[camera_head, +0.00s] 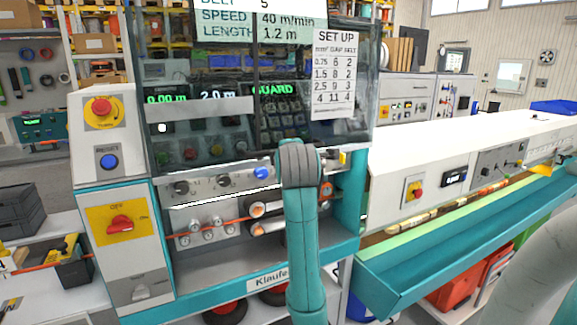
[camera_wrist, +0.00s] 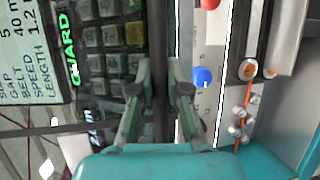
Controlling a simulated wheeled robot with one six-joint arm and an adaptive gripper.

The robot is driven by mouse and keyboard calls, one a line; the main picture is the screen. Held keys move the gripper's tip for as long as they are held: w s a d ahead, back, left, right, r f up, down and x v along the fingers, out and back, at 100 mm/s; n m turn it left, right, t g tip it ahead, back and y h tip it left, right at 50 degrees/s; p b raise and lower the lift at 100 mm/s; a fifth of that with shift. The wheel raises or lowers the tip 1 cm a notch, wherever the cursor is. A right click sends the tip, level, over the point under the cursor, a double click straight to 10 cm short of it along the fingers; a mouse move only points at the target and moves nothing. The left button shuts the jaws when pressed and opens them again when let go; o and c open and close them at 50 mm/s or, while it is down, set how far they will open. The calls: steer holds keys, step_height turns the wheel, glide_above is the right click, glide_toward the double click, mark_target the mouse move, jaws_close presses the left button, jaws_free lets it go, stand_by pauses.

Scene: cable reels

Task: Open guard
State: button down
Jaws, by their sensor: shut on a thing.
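The guard (camera_head: 205,150) is a tinted see-through panel across the front of the machine, over its displays and keypad. Its lower edge lies above the exposed rollers (camera_head: 262,218); I cannot tell how far it is raised. In the wrist view, my gripper (camera_wrist: 161,92) has its two green fingers shut on a dark bar (camera_wrist: 160,30), which appears to be the guard's handle. In the head view my wrist hides the fingers and the grasped part of the bar. A green GUARD readout (camera_wrist: 68,48) shows behind the panel.
A red stop button (camera_head: 101,107), a blue button (camera_head: 108,161) and a red rotary switch (camera_head: 120,223) are on the left housing. A blue knob (camera_wrist: 203,77) is close beside my fingers. A long white unit (camera_head: 450,165) with a teal trough (camera_head: 440,255) extends right.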

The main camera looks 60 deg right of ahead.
steer(key=shift+r, duration=0.4)
steer(key=c, duration=1.1)
jaws_free()
steer(key=shift+c, duration=0.2)
steer(key=v, duration=1.2)
